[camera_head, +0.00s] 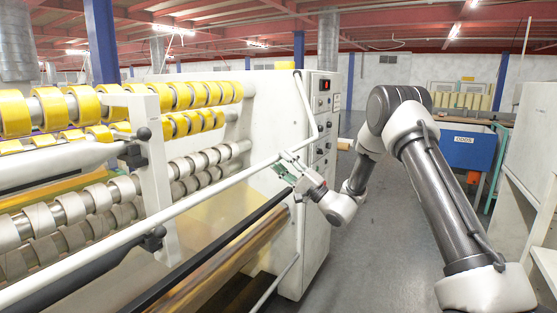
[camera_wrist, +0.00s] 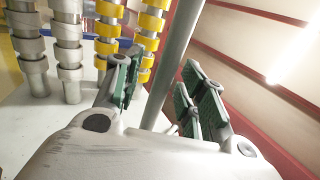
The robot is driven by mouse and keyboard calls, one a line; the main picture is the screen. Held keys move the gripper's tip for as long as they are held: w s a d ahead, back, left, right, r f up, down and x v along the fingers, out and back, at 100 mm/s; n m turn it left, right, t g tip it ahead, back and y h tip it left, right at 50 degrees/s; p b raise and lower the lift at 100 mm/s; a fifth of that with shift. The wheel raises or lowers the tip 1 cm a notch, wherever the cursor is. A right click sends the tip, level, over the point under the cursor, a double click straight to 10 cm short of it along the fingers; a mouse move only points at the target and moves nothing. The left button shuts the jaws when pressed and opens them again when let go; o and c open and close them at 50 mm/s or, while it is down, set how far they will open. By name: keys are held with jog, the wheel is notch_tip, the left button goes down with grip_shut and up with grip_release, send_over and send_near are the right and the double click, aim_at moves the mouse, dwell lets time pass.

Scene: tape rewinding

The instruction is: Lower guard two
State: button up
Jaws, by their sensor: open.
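The guard is a long pale tubular bar (camera_head: 215,200) that slants across the front of the rewinding machine, and its right end bends up along the white end panel. My gripper (camera_head: 285,168) is at the bar's right part, near that bend. In the wrist view my gripper (camera_wrist: 163,88) is open, with green-padded fingers on both sides of the grey bar (camera_wrist: 178,55). The bar passes between the fingers in the picture; whether a pad touches it I cannot tell. No guard label shows, so I cannot tell its number from the frames.
Yellow tape rolls (camera_head: 190,96) and pale cores (camera_head: 95,201) sit on shafts behind the bar. The end panel (camera_head: 316,185) with buttons stands close beside my gripper. A blue bin (camera_head: 467,150) stands at the back right. Grey floor (camera_head: 375,245) is open right of the machine.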

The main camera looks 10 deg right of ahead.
jog(key=v, duration=0.9)
jog(key=shift+s, duration=0.15)
jog(key=shift+d+f, duration=0.1)
jog(key=shift+f, duration=0.05)
jog(key=s+a+f+m+g+h, duration=0.15)
jog(key=s+a+f+g, duration=0.25)
jog(key=s+f+g, duration=0.45)
jog(key=s+d+n+g+h, duration=0.2)
jog(key=s+g+h, duration=0.2)
jog(key=s+g, duration=0.7)
jog(key=s+d+r+n+t+h, duration=0.1)
jog(key=s+d+r+n+h, duration=0.1)
jog(key=s+d+h, duration=0.45)
jog(key=s+d+r+n+t+h, duration=0.2)
jog(key=s+d+r+h, duration=0.15)
jog(key=s+d, duration=0.55)
jog(key=s+d+r+n+t+h, duration=0.1)
jog(key=s+d+r+t+h, duration=0.1)
jog(key=r, duration=0.3)
jog(key=s+d+r+n+t+h, duration=0.1)
jog(key=s+d+r+t+h, duration=0.1)
jog(key=r, duration=0.4)
jog(key=shift+s+d+n+t, duration=0.35)
jog(key=shift+d+t, duration=0.2)
jog(key=shift+t, duration=0.7)
